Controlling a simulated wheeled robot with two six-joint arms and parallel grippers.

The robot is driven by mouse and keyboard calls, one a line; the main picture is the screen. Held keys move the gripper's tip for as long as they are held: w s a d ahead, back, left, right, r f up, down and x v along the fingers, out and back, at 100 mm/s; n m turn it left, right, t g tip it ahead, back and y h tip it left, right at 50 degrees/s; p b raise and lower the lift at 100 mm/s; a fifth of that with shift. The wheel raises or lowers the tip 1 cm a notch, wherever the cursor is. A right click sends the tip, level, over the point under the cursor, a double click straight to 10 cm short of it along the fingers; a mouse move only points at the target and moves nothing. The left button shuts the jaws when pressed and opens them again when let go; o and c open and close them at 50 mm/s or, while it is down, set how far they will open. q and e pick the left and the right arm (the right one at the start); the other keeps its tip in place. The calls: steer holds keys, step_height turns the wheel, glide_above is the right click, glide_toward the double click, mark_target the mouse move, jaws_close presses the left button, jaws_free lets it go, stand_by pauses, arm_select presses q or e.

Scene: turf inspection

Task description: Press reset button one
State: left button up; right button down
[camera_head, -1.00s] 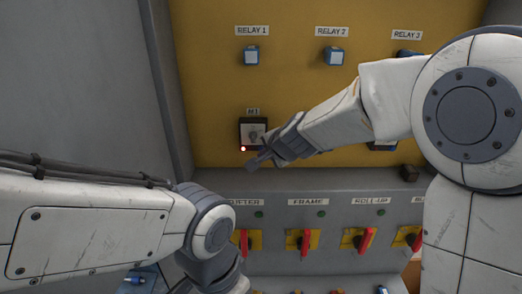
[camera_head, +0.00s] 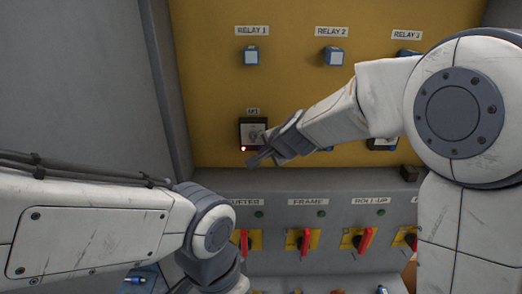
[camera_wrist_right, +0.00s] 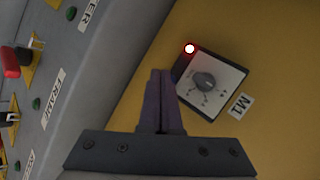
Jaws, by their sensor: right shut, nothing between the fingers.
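A module labelled M1 (camera_head: 246,127) sits on the yellow panel, with a dark dial on a pale face. A small red light or button (camera_head: 243,149) glows at its lower left corner. In the right wrist view the M1 module (camera_wrist_right: 226,88) and the glowing red spot (camera_wrist_right: 190,48) show ahead of the fingers. My right gripper (camera_head: 253,163) is shut and empty, its tips just below and right of the red spot. In the right wrist view the shut fingertips (camera_wrist_right: 161,73) appear short of it; contact cannot be told. My left arm's gripper is below the picture.
Blue-framed buttons labelled RELAY 1 (camera_head: 251,58) and RELAY 2 (camera_head: 334,56) are higher on the panel. Below, a grey sloped console (camera_head: 300,185) carries several red switch handles (camera_head: 305,240) and green lamps. My right arm covers part of the panel's right side.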

steer(key=shift+w, duration=0.45)
stand_by(0.3)
stand_by(0.3)
steer(key=shift+s, duration=0.9)
steer(key=s, duration=0.5)
stand_by(0.5)
